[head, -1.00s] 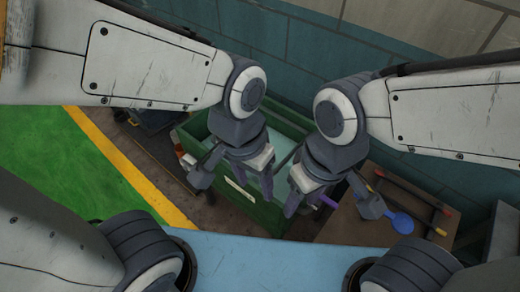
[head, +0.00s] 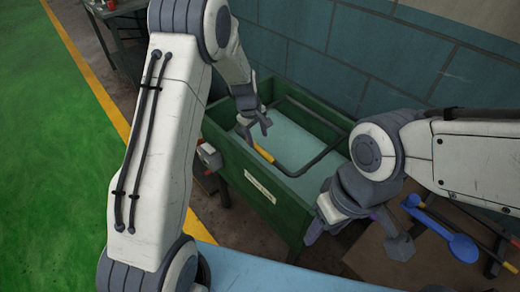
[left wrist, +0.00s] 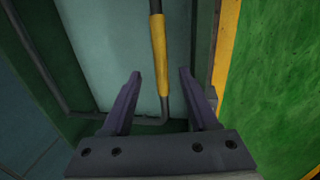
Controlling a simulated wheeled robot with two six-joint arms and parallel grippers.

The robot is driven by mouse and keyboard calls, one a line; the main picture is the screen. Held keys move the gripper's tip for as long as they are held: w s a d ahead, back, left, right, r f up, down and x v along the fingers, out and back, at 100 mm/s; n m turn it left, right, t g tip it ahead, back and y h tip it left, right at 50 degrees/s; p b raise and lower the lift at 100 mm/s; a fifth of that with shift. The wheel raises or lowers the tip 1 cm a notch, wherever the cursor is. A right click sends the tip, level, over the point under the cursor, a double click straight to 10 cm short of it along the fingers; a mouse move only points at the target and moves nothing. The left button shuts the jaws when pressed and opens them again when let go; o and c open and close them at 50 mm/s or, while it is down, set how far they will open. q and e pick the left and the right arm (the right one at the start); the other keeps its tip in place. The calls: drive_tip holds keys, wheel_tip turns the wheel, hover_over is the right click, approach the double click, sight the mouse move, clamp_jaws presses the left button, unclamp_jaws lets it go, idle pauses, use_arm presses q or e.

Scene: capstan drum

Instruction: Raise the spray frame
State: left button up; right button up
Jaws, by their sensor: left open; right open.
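The spray frame (head: 322,155) is a dark bent pipe with a yellow grip (head: 264,155). It lies within the green tank (head: 235,172), over a pale blue panel. My left gripper (head: 257,132) is open and empty above the tank, close to the yellow grip. In the left wrist view the yellow grip (left wrist: 160,58) runs between the open fingers of my left gripper (left wrist: 160,80), apart from both in the picture. The gap in depth is hard to judge. My right gripper (head: 358,238) is open and empty, in front of the tank's right end.
A brown table (head: 385,255) at the right holds a blue ladle-like tool (head: 455,243) and dark rods. A tiled wall (head: 345,55) stands close behind the tank. A green floor (head: 50,160) with a yellow edge line lies open at the left.

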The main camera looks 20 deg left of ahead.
sight(261, 150)
use_arm(q)
drive_tip(key=f, duration=0.4)
drive_tip(key=w+f, duration=0.1)
drive_tip(key=f, duration=0.2)
drive_tip(key=shift+d, duration=0.4)
clamp_jaws()
drive_tip(key=shift+w, duration=0.1)
drive_tip(key=shift+w+r, duration=0.1)
drive_tip(key=shift+r, duration=0.05)
idle(0.7)
